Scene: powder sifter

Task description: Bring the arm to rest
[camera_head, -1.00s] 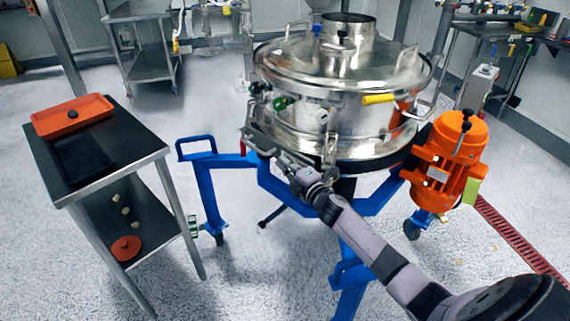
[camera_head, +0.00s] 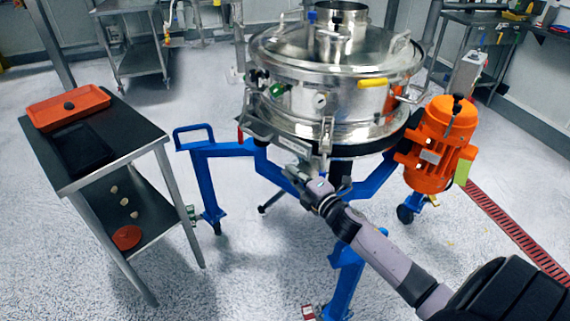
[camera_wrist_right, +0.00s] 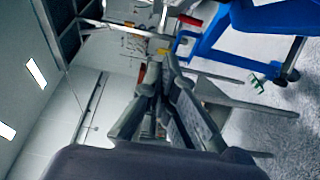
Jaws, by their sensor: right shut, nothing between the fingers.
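My right arm reaches in from the bottom right of the head view. Its gripper (camera_head: 292,172) is shut and empty, just in front of and below the lower rim of the steel sifter (camera_head: 345,95). I cannot tell how close it is to the sifter's blue frame (camera_head: 225,150). In the right wrist view the shut fingers (camera_wrist_right: 165,75) point up the picture, with the blue frame (camera_wrist_right: 215,35) at the upper right. My left gripper is not in the head view.
An orange motor (camera_head: 437,150) is mounted at the sifter's right. A side table (camera_head: 135,130) on the left carries an orange tray (camera_head: 45,115); a round orange piece (camera_head: 127,237) lies on its lower shelf. Open floor (camera_head: 235,280) lies in front of the sifter.

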